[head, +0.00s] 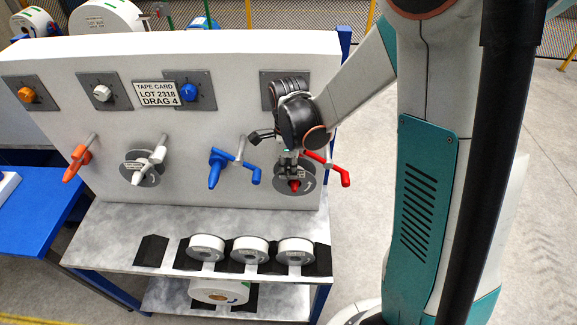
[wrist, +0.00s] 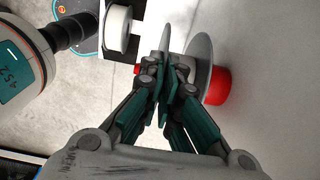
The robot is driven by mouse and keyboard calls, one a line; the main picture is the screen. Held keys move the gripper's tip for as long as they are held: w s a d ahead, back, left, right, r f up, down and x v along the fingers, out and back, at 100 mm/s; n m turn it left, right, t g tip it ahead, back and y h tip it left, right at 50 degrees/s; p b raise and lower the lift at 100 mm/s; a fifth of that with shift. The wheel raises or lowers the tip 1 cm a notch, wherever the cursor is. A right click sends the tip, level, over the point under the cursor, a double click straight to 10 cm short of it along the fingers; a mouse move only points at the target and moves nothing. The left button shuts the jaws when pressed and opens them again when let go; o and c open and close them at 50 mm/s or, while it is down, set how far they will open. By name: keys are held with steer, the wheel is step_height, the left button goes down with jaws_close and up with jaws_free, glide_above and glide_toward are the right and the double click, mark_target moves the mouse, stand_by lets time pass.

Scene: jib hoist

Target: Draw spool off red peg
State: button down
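The spool (head: 306,185) is a grey disc with an arrow mark, sitting on the red peg (head: 294,185) at the right end of the upright panel. In the wrist view, the spool's rear flange (wrist: 202,55) stands close to the panel beside a red collar. A thin grey flange edge shows between the finger ends. My gripper (head: 288,168) reaches down onto the spool from above. In the wrist view, my gripper's fingers (wrist: 168,85) are drawn close together on the spool's thin edge. The fingers hide the spool's middle and most of the peg.
A red crank handle (head: 335,172) is right beside my gripper. Blue (head: 215,168), white (head: 146,165) and orange (head: 77,162) handles line the panel. Knobs and a tape card (head: 160,94) are above. White rolls (head: 250,248) stand in dark holders on the shelf below.

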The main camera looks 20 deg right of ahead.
steer(key=s+a, duration=0.4)
steer(key=s, duration=0.6)
steer(key=shift+s+a+b, duration=0.15)
steer(key=shift+s+b, duration=0.1)
steer(key=shift+b, duration=0.2)
